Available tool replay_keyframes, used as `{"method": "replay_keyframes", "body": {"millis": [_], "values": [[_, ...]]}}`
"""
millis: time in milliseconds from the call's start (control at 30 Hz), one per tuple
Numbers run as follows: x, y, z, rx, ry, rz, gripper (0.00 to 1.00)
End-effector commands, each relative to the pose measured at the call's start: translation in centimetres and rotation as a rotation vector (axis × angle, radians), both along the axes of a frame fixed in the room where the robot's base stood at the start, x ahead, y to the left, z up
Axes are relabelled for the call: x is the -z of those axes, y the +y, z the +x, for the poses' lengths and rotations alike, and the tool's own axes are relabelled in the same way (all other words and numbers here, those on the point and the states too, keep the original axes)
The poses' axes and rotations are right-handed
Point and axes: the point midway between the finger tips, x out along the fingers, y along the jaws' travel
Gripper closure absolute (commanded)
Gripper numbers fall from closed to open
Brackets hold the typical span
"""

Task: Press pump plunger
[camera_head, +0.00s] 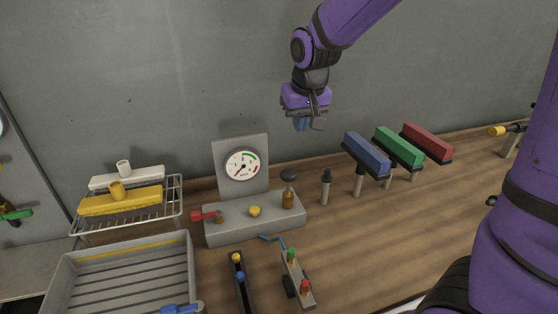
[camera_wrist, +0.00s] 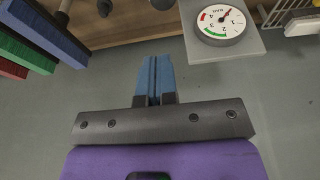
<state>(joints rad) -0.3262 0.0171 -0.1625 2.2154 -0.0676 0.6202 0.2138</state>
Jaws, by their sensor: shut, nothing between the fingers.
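The pump unit is a grey box (camera_head: 255,219) on the wooden bench. At its right end a plunger with a dark round knob (camera_head: 289,176) stands upright on a brass-coloured body (camera_head: 288,199). My gripper (camera_head: 301,124) is above and slightly right of the knob in the head view, apart from it. Its blue fingers are shut together and empty, as the wrist view also shows (camera_wrist: 153,80). A dark rounded piece at the top edge of the wrist view (camera_wrist: 162,4) looks like the knob, mostly cut off. A round gauge (camera_head: 242,166) stands behind the box; its face also shows in the wrist view (camera_wrist: 220,21).
A red lever (camera_head: 206,216) and a yellow button (camera_head: 254,211) are on the box. A slim dark post (camera_head: 325,187) stands right of it, then blue (camera_head: 366,155), green (camera_head: 398,148) and red (camera_head: 427,143) blocks. A wire rack (camera_head: 130,207) and grey tray (camera_head: 122,275) are left.

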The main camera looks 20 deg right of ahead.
Motion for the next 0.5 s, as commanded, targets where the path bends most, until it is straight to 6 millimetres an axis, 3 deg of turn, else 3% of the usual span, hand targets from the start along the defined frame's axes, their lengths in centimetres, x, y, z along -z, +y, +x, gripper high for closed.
{"method": "replay_keyframes", "body": {"millis": [500], "values": [[0.83, 0.42, 0.88, 0.0, 0.005, -0.005, 1.0]]}}
